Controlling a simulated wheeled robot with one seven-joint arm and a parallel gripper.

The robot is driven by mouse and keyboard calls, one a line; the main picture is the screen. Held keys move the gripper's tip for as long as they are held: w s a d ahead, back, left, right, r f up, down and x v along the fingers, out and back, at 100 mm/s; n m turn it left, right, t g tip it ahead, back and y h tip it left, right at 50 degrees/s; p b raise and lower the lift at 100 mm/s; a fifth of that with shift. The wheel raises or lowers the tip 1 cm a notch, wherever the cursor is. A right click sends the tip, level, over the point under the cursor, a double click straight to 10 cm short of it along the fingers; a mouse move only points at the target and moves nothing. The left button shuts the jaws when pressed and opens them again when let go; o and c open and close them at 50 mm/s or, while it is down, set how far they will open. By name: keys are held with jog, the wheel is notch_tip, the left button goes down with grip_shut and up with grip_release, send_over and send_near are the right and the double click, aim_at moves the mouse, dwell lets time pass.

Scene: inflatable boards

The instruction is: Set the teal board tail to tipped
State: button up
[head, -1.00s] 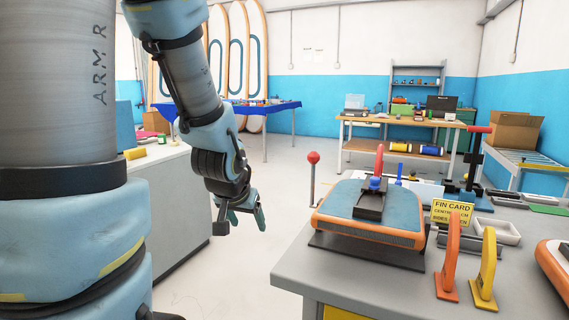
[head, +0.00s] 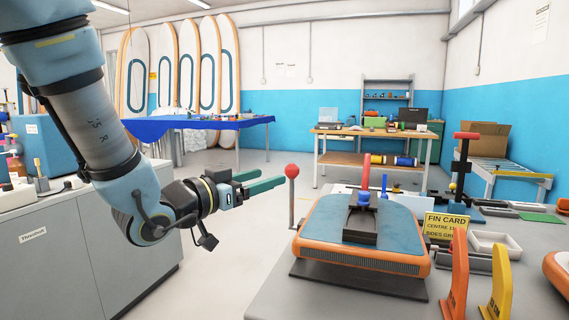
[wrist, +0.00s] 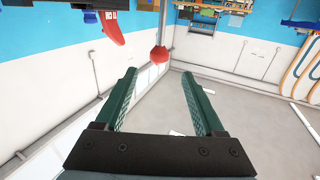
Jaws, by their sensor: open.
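The board tail (head: 385,225), with a teal deck and orange rail, lies roughly level on a dark base plate (head: 350,281) on the bench. A lever with a red ball knob (head: 292,171) stands upright at the bench's left side, beside the board tail. My gripper (head: 268,180) is open and empty, its green fingers pointing toward the knob. In the wrist view the knob (wrist: 159,52) shows between and beyond the fingertips of my gripper (wrist: 159,75), apart from them.
Orange (head: 455,275) and yellow (head: 499,285) fins stand at the bench's front, near a yellow fin card (head: 446,226). White trays (head: 494,244) lie to the right. A grey cabinet (head: 100,247) stands left, with open floor between it and the bench.

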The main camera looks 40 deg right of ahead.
aim_at(287, 171)
jog(key=d+p, duration=0.1)
jog(key=d, duration=0.2)
jog(key=w+d, duration=0.1)
jog(key=d, duration=0.2)
jog(key=d+p, duration=0.1)
jog(key=d, duration=0.2)
jog(key=shift+w+d+p, duration=0.15)
jog(key=shift+w+p, duration=0.05)
jog(key=shift+p, duration=0.1)
jog(key=shift+c, duration=0.3)
grip_shut()
dwell(0.7)
